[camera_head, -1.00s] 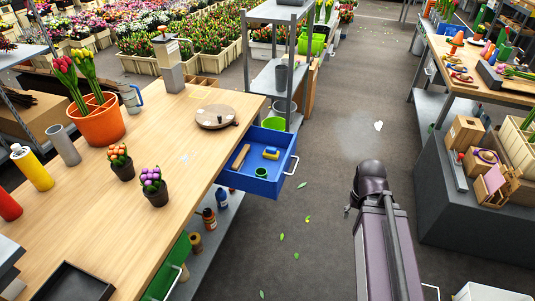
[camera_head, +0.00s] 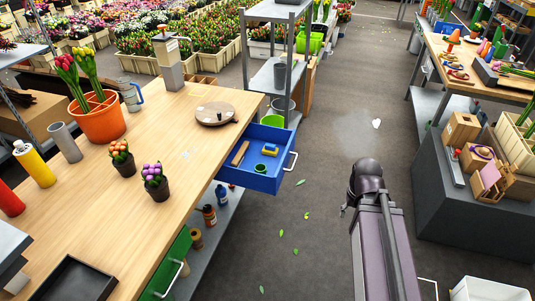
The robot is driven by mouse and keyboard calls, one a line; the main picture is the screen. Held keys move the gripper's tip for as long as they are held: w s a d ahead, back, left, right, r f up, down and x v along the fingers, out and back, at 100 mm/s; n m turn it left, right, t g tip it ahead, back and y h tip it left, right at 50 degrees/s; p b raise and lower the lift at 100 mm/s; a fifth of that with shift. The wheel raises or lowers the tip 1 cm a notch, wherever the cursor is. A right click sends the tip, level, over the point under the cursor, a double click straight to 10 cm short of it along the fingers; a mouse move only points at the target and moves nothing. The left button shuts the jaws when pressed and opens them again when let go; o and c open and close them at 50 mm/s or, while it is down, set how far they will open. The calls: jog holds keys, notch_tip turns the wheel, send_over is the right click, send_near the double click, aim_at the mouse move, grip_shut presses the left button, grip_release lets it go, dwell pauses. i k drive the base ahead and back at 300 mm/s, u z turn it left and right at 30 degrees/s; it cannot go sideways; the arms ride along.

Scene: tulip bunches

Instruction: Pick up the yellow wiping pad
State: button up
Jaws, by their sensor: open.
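The yellow wiping pad appears to be the small yellow and blue piece (camera_head: 270,150) lying in the open blue drawer (camera_head: 256,182), toward its right side. The drawer sticks out from the right side of the wooden workbench (camera_head: 195,145). A wooden block (camera_head: 240,153) and a green round item (camera_head: 260,168) lie in the drawer with it. My arm is to the right of the drawer, over the floor. Only a small dark tip of my gripper (camera_head: 344,210) seems to show beside the arm. It is open, apart from the pad; the rest is hidden behind my arm.
Potted flowers (camera_head: 155,182), an orange bucket of tulips (camera_head: 99,121) and a round wooden board (camera_head: 215,114) stand on the bench. A metal shelf (camera_head: 276,75) rises behind the drawer. Grey floor (camera_head: 320,215) with scattered leaves is free between drawer and arm.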

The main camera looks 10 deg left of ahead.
aim_at(269, 149)
jog(key=k, duration=1.25)
jog(key=u, duration=0.7)
jog(key=i, duration=1.95)
jog(key=z, duration=0.65)
jog(key=i, duration=0.45)
jog(key=z, duration=0.3)
